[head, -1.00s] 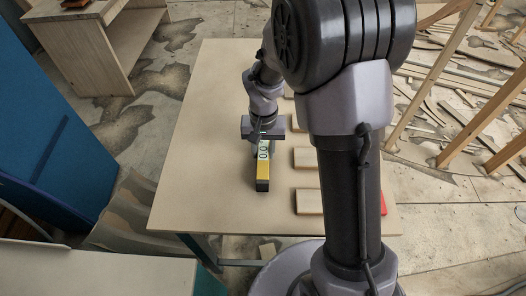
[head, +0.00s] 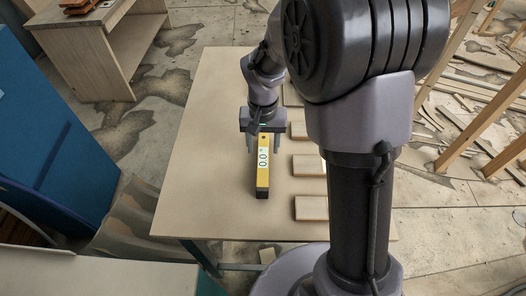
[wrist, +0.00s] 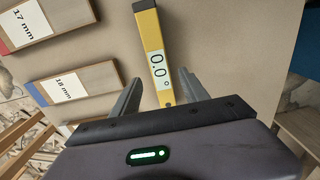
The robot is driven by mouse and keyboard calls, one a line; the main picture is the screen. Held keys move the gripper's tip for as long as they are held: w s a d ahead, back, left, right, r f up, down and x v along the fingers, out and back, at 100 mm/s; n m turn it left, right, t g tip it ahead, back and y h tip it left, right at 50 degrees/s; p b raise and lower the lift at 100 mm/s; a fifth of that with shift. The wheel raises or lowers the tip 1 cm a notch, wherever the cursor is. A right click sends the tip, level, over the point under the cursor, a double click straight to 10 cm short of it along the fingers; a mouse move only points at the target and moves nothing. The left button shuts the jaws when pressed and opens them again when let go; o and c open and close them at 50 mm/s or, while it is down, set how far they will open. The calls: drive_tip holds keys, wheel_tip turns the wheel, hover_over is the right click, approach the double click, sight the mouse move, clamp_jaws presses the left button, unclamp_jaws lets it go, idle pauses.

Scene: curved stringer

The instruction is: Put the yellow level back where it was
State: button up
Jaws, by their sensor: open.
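The yellow level (head: 263,177) lies on the table, with black ends and a white label reading 0.0°. It also shows in the wrist view (wrist: 150,30), running away from my gripper. My gripper (head: 263,149) is open at the level's far end. In the wrist view its two fingers (wrist: 157,92) stand apart on either side of the level's near end, with a gap on both sides. Whether the fingertips reach the table cannot be told.
Several wooden blocks stand in a row right of the level, including one labelled 18 mm (wrist: 75,84) and one labelled 17 mm (wrist: 28,22). The tabletop (head: 205,150) left of the level is clear. My arm hides the table's right part.

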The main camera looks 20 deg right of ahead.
sight(263, 159)
drive_tip(key=s+a+r+t+p, duration=0.1)
drive_tip(key=s+r, duration=0.2)
drive_tip(key=r, duration=0.4)
drive_tip(key=s+r+t, duration=0.1)
drive_tip(key=s+r, duration=0.2)
drive_tip(key=r, duration=0.5)
drive_tip(key=s+a+r+t+y, duration=0.1)
drive_tip(key=s+r+t, duration=0.1)
drive_tip(key=s, duration=0.5)
drive_tip(key=s+a+r+t+y, duration=0.1)
drive_tip(key=s+a+r+t, duration=0.15)
drive_tip(key=s, duration=0.35)
wheel_tip(263, 159, down, 7)
drive_tip(key=b, duration=0.6)
drive_tip(key=shift+d+r+m+g+b, duration=0.2)
drive_tip(key=shift+d+m+g+b, duration=0.1)
drive_tip(key=shift+m+g, duration=0.1)
